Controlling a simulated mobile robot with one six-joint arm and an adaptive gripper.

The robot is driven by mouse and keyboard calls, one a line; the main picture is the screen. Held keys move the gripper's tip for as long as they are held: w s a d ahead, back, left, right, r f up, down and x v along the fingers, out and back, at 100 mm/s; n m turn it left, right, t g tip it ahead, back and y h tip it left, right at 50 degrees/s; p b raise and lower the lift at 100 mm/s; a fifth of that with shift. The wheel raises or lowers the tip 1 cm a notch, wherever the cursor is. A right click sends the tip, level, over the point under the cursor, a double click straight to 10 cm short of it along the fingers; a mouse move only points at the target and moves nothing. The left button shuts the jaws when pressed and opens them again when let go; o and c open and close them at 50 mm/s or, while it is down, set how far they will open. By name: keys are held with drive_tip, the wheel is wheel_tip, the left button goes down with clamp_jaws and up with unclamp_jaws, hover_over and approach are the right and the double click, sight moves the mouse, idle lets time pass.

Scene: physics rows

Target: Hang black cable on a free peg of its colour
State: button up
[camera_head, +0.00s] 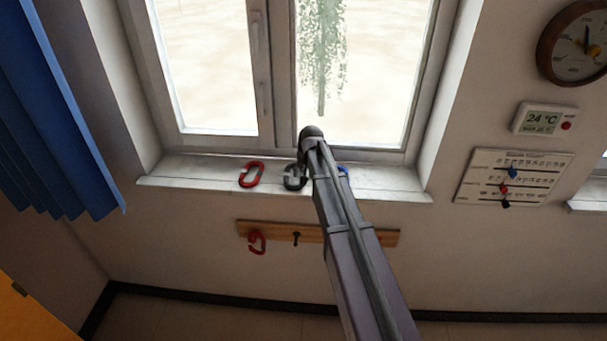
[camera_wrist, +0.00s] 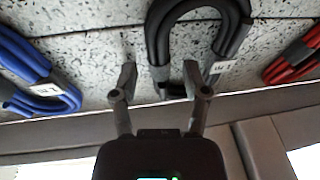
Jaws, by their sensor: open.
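The black cable (camera_head: 292,183) is a bundled loop on the window sill, partly hidden by my arm in the head view. In the wrist view the black cable (camera_wrist: 160,45) is at top centre, with a pale tag on its right strand. My gripper (camera_wrist: 160,70) is open and empty, its fingers on either side of the loop's left strand in the picture. I cannot tell whether they touch it. Below the sill, a wooden peg rail (camera_head: 275,232) carries a bare black peg (camera_head: 296,238) and a red cable (camera_head: 256,242) hanging at its left.
A red cable (camera_head: 251,174) lies left of the black one on the sill; it also shows in the wrist view (camera_wrist: 296,60). A blue cable (camera_wrist: 38,80) lies on the other side, mostly behind my arm in the head view. My arm hides part of the rail. The window stands behind.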

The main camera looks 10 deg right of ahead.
drive_tip(key=p+v, duration=1.3)
drive_tip(key=shift+r, duration=0.3)
idle(0.6)
idle(0.6)
drive_tip(key=s+a+n+g, duration=0.1)
drive_tip(key=s, duration=1.1)
drive_tip(key=s+a+n+g, duration=0.2)
drive_tip(key=s, duration=1.1)
drive_tip(key=shift+a+f+h, duration=0.3)
drive_tip(key=shift+f+h, duration=0.05)
drive_tip(key=shift+h, duration=0.05)
drive_tip(key=shift+s, duration=0.1)
wheel_tip(320, 180, down, 8)
drive_tip(key=b, duration=0.8)
